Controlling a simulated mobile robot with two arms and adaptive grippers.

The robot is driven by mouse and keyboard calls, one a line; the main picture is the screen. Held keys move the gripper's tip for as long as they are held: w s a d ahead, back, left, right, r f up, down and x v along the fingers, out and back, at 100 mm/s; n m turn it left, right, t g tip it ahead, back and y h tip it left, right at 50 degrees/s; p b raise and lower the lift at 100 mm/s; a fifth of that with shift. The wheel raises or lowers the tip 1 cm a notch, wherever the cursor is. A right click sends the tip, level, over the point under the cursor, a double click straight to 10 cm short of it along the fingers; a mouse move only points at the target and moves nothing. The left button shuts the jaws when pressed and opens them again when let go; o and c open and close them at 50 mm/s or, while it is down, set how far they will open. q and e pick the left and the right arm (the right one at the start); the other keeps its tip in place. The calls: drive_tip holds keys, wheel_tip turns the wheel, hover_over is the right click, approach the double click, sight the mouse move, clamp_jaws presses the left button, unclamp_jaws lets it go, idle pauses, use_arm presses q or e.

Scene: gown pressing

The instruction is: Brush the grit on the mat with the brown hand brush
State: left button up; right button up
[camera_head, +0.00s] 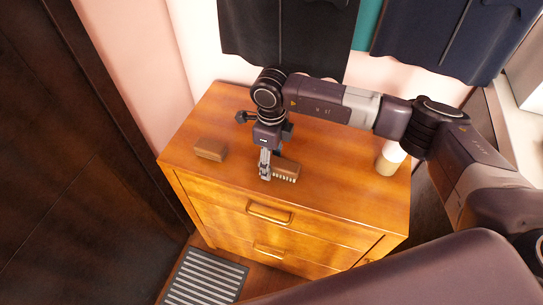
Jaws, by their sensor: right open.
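The brown hand brush (287,170) lies on top of the wooden cabinet, with pale bristles along its near lower edge. My right gripper (265,173) points down at the brush's left end and is open. The fingers overlap that end in the picture; whether they touch it I cannot tell. The grey striped mat (205,279) lies on the floor in front of the cabinet, cut off by the bottom edge. Grit on it is too small to make out. My left gripper is not in view.
A plain brown block (210,149) lies on the left of the wooden cabinet (222,178). Dark garments (285,35) hang behind. A dark brown door or panel (70,160) is at the left.

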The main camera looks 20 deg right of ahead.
drive_tip(key=c, duration=1.2)
drive_tip(key=o, duration=0.8)
drive_tip(key=shift+r, duration=0.2)
drive_tip(key=shift+c, duration=0.4)
drive_tip(key=c, duration=0.8)
drive_tip(key=shift+c, duration=0.2)
